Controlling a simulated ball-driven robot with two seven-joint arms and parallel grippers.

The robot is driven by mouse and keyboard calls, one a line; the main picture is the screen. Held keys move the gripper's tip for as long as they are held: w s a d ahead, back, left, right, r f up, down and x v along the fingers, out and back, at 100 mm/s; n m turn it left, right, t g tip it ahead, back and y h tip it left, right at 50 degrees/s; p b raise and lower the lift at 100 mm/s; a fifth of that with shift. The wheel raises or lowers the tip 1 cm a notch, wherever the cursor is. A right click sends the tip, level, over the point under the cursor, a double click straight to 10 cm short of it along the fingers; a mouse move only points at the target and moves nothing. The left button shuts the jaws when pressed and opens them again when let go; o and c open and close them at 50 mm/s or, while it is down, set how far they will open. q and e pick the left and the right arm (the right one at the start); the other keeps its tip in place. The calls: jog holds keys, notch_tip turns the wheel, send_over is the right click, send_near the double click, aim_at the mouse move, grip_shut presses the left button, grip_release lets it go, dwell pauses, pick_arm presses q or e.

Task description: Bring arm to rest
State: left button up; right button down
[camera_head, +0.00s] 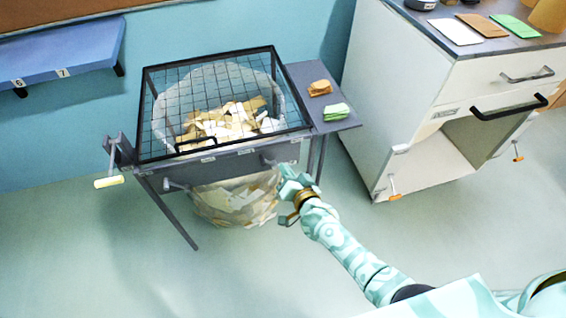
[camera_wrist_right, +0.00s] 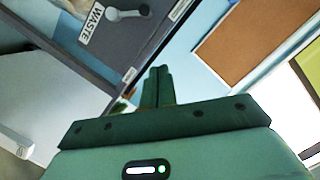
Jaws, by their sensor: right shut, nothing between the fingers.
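My right arm comes in from the lower right in the head view, and its gripper (camera_head: 284,186) is just in front of the waste stand's front edge. Whether it touches the stand cannot be told. In the right wrist view the gripper's fingers (camera_wrist_right: 157,87) are together, with nothing between them. The waste stand (camera_head: 230,158) has a black wire grid over a clear bag holding tan and cream pieces. Its panel with a WASTE label (camera_wrist_right: 92,22) shows at the upper left of the wrist view. My left gripper is in neither view.
A white cabinet (camera_head: 405,95) stands at right. A blue wall shelf (camera_head: 60,62) is upper left. The foreground floor is clear.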

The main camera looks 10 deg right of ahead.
dwell(0.5)
jog(key=s+d+f+n+g+h, duration=0.15)
jog(key=s+f+n+g, duration=0.25)
jog(key=s+f, duration=0.65)
jog(key=s+d+f+n+g, duration=0.3)
jog(key=s+f+g, duration=0.1)
jog(key=s+f, duration=0.65)
jog(key=s+d+f+n+g, duration=0.1)
jog(key=s+d+f+g, duration=0.1)
jog(key=s, duration=0.9)
jog(key=s+d+f+g+h, duration=0.1)
jog(key=s+d+f+g, duration=0.2)
jog(key=s, duration=0.9)
jog(key=s+d+f+n+g, duration=0.1)
jog(key=s+d+f+g, duration=0.1)
jog(key=s, duration=0.9)
jog(key=shift+s+d+f+n, duration=0.25)
jog(key=shift+f+n, duration=0.05)
jog(key=shift+f, duration=0.3)
jog(key=shift+h, duration=0.25)
